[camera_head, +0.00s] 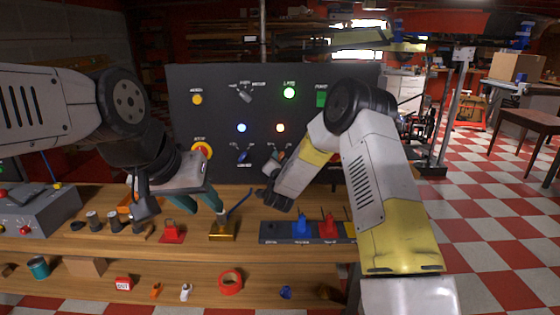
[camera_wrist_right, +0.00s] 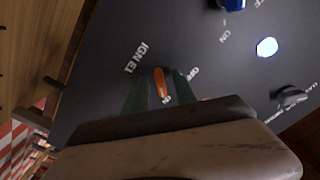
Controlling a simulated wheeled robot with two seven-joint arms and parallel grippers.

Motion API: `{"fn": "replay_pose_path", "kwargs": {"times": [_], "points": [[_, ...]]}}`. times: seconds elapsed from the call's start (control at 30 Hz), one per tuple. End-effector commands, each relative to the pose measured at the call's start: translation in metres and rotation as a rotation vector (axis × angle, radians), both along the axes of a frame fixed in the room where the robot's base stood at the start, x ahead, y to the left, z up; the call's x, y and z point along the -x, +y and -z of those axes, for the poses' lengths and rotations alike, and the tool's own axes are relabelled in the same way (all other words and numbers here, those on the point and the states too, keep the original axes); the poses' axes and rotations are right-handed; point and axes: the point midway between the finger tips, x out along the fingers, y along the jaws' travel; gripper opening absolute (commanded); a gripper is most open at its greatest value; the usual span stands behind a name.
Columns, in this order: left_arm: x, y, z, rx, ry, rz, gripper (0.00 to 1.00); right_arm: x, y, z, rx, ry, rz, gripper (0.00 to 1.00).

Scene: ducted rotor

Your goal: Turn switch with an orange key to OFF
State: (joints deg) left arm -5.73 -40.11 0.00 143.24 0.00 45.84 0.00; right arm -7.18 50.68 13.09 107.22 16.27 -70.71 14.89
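The orange key (camera_wrist_right: 161,82) shows in the right wrist view on the dark panel (camera_wrist_right: 110,40), near the labels IGN E1, OFF and ON. My right gripper (camera_wrist_right: 160,92) has its two green fingers on either side of the key, with narrow gaps to it, so it looks open. In the head view my right gripper (camera_head: 272,192) is at the lower part of the panel (camera_head: 215,108), and the key is hidden there. My left gripper (camera_head: 198,203) has its teal fingers apart and appears empty above the workbench (camera_head: 200,250).
A brass block (camera_head: 222,232) with a blue-handled item stands just right of my left gripper. A dark tray (camera_head: 275,232) with blue and red pieces lies below my right arm. A blue knob (camera_wrist_right: 233,4) and a grey knob (camera_wrist_right: 290,96) stick out of the panel.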

Motion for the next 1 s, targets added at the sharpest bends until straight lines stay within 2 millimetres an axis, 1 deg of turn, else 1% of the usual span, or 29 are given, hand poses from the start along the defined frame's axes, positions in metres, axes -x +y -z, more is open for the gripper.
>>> {"fn": "replay_pose_path", "kwargs": {"times": [0.27,0.37,0.43,0.47,0.77,1.0], "points": [[0.0,0.0,0.0,0.0,0.0,0.0,0.36,-0.0025,-0.0001,-0.0003,0.0,0.0,0.0,0.33],[0.0,0.0,0.0,0.0,0.0,0.0,0.36,-0.0024,-0.0001,-0.0003,0.001,0.0,0.0,0.15],[0.0,0.0,0.0,0.0,0.0,0.0,0.36,-0.0023,-0.0001,-0.0003,0.001,0.0,0.0,0.01],[0.0,0.0,0.0,0.0,0.0,0.0,0.36,-0.0023,-0.0001,-0.0003,0.001,0.0,0.0,0.0],[0.0,0.0,0.0,0.0,0.0,0.0,0.36,-0.0021,0.0001,-0.0002,0.009,0.0,0.0,0.0],[0.0,0.0,0.0,0.0,0.0,0.0,0.36,-0.0019,0.0004,0.0,0.09,0.001,-0.001,0.0]]}}
